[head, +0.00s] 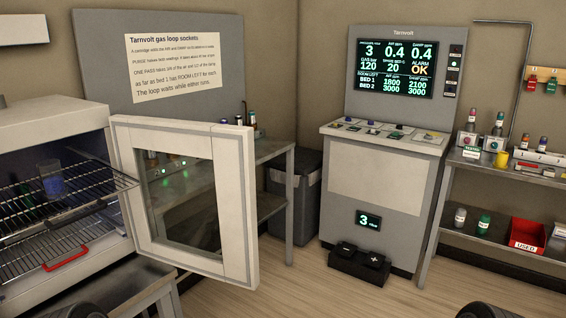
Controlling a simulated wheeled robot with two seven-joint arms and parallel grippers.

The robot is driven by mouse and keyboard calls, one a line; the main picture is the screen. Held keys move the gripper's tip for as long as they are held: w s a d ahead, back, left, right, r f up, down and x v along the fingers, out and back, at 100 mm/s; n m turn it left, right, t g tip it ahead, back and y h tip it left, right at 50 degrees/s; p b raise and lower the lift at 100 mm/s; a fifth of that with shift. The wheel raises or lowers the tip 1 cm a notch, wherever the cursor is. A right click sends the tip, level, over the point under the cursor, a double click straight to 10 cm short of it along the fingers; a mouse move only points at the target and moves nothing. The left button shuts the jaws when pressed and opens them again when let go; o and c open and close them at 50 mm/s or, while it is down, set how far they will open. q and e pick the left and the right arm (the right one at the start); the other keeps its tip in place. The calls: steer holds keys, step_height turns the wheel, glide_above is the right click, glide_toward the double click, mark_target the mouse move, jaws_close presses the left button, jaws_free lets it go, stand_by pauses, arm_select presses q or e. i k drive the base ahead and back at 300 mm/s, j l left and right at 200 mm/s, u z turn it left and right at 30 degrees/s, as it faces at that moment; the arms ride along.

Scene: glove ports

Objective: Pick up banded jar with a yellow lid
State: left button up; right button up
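I cannot make out a banded jar with a yellow lid in the head view. A small plain yellow object (502,158) stands on the upper right shelf; no bands show on it. A dark blue, jar-like item (52,181) stands on a wire rack inside the open oven-like cabinet at the left, too dim to show a lid or bands. Neither of my grippers is in view; only dark rounded parts, probably of my arms, show at the bottom edge.
The cabinet's glass door (185,195) stands open toward the middle. A console (385,170) stands behind, with a black pedal box (358,265) on the floor. The right shelf (500,245) holds several bottles and a red "USED" bin (527,235).

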mark_target(51, 175)
steer(key=u, duration=1.3)
steer(key=l+z, duration=0.2)
steer(key=l, duration=0.1)
